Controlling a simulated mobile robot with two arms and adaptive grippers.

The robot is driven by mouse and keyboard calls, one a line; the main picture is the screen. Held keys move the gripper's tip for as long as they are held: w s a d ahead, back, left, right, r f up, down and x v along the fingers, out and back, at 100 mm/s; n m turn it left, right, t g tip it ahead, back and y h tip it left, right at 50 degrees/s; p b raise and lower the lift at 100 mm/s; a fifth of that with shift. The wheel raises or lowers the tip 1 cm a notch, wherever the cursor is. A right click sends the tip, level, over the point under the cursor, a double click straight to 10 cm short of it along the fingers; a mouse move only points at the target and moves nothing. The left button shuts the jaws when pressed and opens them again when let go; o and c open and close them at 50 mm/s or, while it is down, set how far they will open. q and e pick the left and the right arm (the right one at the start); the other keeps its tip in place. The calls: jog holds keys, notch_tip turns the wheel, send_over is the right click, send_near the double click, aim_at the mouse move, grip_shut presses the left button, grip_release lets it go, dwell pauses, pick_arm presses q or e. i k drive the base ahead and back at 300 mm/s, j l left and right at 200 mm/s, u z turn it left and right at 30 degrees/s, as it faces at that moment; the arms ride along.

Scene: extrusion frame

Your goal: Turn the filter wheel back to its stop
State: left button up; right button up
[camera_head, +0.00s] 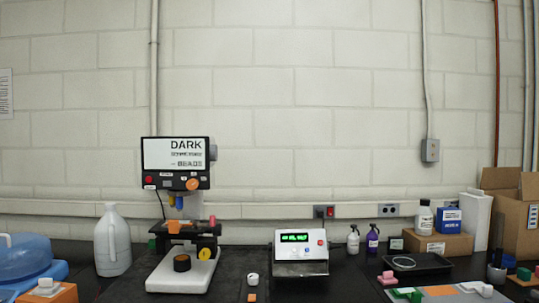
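A microscope-like device stands left of centre on the black bench, with a white base (160,281) and a black head box (151,182) whose screen (174,154) reads "DARK" on top; the smaller lines are hard to read. An orange round knob (193,184) sits at the lower right of the box. Neither of my grippers is in view.
A white instrument (314,241) with a green display stands right of the device. A white jug (112,241) stands at left. Small bottles (373,239), a black tray (426,263) and cardboard boxes (515,215) are at right. Small white and orange pieces (252,281) lie in front.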

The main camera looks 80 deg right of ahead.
aim_at(213, 149)
jog(key=z, duration=2)
jog(key=k+l+z, duration=0.25)
jog(key=i+j, duration=0.05)
jog(key=i, duration=0.05)
